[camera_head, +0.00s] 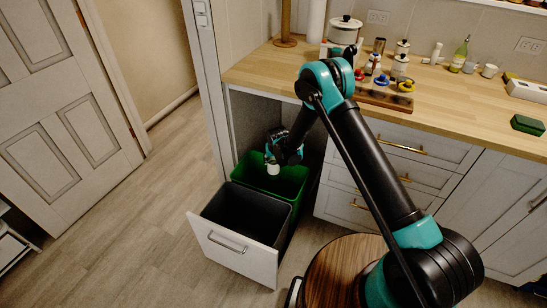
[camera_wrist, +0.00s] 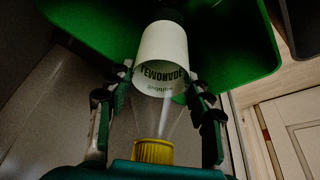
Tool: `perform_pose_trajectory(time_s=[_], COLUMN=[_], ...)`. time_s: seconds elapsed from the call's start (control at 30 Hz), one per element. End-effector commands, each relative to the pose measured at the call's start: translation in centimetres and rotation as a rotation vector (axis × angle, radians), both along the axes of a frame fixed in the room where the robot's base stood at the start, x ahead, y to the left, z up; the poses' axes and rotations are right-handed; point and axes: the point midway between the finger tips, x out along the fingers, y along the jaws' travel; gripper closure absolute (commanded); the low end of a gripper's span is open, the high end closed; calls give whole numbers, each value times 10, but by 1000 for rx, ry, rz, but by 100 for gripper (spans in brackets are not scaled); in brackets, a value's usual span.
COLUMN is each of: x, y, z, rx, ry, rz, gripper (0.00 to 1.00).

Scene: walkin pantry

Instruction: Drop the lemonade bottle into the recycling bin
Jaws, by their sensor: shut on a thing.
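The lemonade bottle (camera_wrist: 160,55) is clear with a yellow cap (camera_wrist: 154,151) and a white label reading LEMONADE. My gripper (camera_wrist: 153,98) is shut on it, one finger on each side, with the cap toward the palm. In the head view, my gripper (camera_head: 275,158) points down and the bottle's white label (camera_head: 272,169) shows under it, over the green bin (camera_head: 296,186). Whether the bottle's end is below the rim is hard to tell. I see no recycling mark on either bin.
A dark grey bin (camera_head: 277,240) sits in front of the green one in the pulled-out drawer (camera_head: 225,249). The wooden counter (camera_head: 465,105) above carries jars, bottles and a pot.

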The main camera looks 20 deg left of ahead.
Motion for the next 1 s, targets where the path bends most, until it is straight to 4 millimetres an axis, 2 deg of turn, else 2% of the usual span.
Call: perform_pose_trajectory(time_s=[0.37,0.4,0.6,1.0], x=[0,0,0,-2], y=[0,0,0,-1], z=[-6,-6,-5,1], rx=[0,0,0,0], ry=[0,0,0,0], rz=[0,0,0,0], gripper=[71,46,24,24])
